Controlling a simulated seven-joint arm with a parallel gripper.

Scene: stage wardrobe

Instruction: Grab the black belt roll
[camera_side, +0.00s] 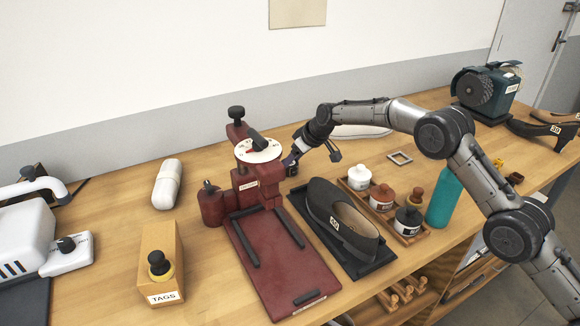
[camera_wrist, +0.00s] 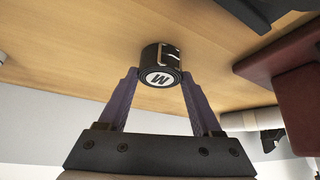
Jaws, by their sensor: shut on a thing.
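The black belt roll (camera_wrist: 161,56) is a short dark cylinder with a white end label marked with a letter, seen in the wrist view. My gripper (camera_wrist: 160,76) has its two purple fingers closed against opposite sides of the roll. In the side view my gripper (camera_side: 291,160) is low over the table, just right of and behind the dark red press. I cannot make out the roll clearly there. Whether the roll touches the wood or hangs just above it is hard to tell.
The dark red press (camera_side: 245,185) stands close beside my gripper. A dark shoe (camera_side: 330,210) on a black tray is in front, and a wooden rack of jars (camera_side: 355,205) is to the right. A teal bottle (camera_side: 445,198) stands by the rack. A metal buckle (camera_side: 400,158) lies behind them.

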